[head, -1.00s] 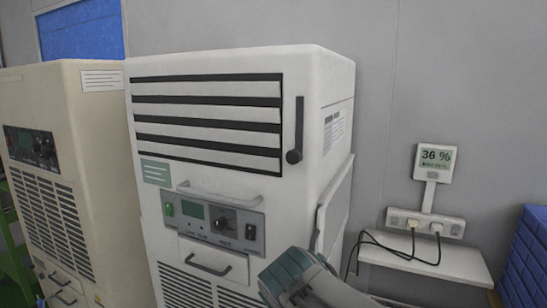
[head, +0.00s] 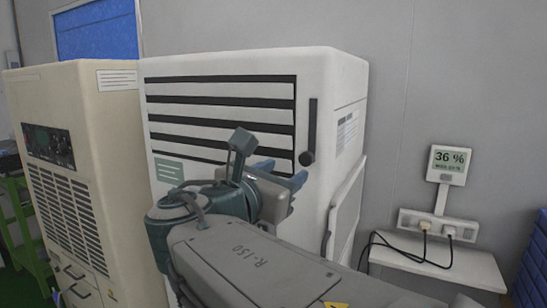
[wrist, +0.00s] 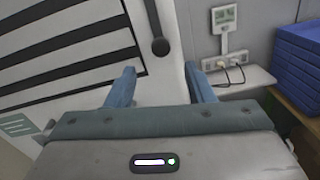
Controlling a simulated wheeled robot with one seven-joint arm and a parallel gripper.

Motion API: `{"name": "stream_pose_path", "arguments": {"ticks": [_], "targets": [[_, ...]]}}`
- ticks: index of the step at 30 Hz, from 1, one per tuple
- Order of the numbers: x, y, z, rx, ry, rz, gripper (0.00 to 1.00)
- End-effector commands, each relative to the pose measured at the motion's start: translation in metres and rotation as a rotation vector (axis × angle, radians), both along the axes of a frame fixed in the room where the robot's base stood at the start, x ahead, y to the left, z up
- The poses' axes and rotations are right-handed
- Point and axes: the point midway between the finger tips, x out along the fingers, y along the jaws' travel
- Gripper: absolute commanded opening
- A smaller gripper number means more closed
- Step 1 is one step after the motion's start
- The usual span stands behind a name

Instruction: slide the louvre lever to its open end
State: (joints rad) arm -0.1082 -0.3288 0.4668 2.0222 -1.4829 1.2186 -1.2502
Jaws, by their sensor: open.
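The louvre lever's dark round knob (head: 307,158) sits at the bottom of a dark vertical slot (head: 313,120) on the front of the white machine (head: 345,85), right of its louvre (head: 220,103). The louvre shows pale slats with dark gaps between them. In the wrist view the knob (wrist: 160,46) appears just beyond my fingertips, roughly midway between them. My gripper (head: 282,173) has two blue fingers, spread apart and empty, just below and left of the knob in the head view. It also shows in the wrist view (wrist: 159,70). No contact with the knob is visible.
A beige machine (head: 75,120) stands close on the left. On the right are a small shelf (head: 450,268) with a power strip (head: 437,225) and cables, a 36 % display (head: 449,162), and blue stacked items (wrist: 291,58). My arm hides the white machine's lower panel.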

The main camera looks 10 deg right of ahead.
Motion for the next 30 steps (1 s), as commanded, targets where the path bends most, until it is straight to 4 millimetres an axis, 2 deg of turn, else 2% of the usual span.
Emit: {"name": "stream_pose_path", "arguments": {"ticks": [6,12,18,26,27,30], "targets": [[0.038,-0.032,0.000,0.002,0.004,-0.003,0.48],[0.063,-0.052,0.000,0.002,0.003,-0.002,0.48],[0.074,-0.061,0.000,0.002,0.001,-0.001,0.48],[0.075,-0.062,-0.001,0.003,0.000,-0.001,0.48],[0.075,-0.062,-0.001,0.003,0.000,-0.001,0.46],[0.075,-0.062,-0.001,0.003,0.000,-0.001,0.18]]}}
